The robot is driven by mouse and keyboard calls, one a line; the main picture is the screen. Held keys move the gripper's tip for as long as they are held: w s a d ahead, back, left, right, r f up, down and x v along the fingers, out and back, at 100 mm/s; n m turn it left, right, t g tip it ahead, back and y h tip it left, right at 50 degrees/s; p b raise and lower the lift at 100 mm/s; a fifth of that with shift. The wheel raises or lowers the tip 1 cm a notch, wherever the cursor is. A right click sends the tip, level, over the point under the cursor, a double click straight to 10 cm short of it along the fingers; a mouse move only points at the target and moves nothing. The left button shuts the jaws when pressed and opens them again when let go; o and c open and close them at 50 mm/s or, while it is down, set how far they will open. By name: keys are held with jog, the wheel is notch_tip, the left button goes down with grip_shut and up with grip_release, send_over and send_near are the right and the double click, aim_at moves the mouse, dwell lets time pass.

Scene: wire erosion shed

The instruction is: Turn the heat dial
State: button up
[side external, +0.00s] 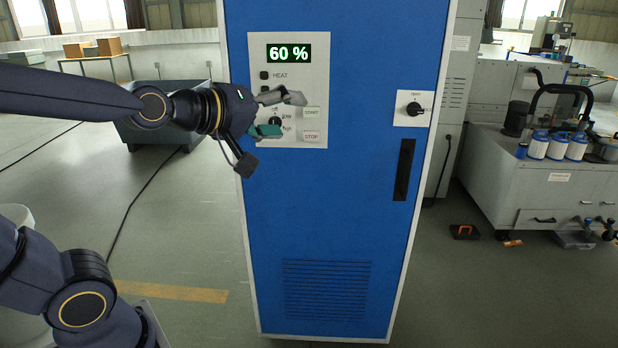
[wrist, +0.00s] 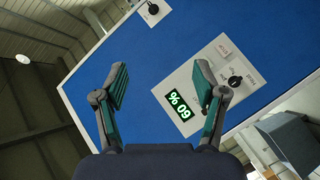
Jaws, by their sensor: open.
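The heat dial (side external: 275,122) is a small black knob on the grey control panel (side external: 318,70) of a blue cabinet. In the side view it shows between my fingers, partly covered. In the wrist view the dial (wrist: 235,81) shows whole, just right of the right finger, outside the gap. The green display (side external: 289,53) above reads 60 %; it also shows upside down in the wrist view (wrist: 179,105). My gripper (side external: 288,114) is open and empty in front of the panel. In the wrist view my gripper (wrist: 159,72) has its fingers spread wide, with blue cabinet face between them.
START (side external: 312,113) and STOP (side external: 312,137) buttons sit right of the dial. A separate rotary switch (side external: 414,109) and a black door handle (side external: 404,170) are farther right on the cabinet (side external: 330,215). A grey bin (side external: 160,125) stands behind my arm.

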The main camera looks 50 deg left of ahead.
jog(key=w+a+n+t+y, duration=0.2)
jog(key=w+a+n+y, duration=0.5)
jog(key=a+n, duration=0.4)
jog(key=a+f+n+g+y, duration=0.2)
jog(key=a+f+y, duration=0.1)
jog(key=f, duration=0.4)
jog(key=a+f+n+g+y, duration=0.2)
jog(key=a+f+n, duration=0.15)
jog(key=f, duration=0.35)
jog(key=x, duration=1.6)
jog(key=shift+s+a+r+m, duration=0.2)
jog(key=shift+a+r+m, duration=0.05)
jog(key=shift+m, duration=0.2)
jog(key=shift+c, duration=0.3)
jog(key=c, duration=1.1)
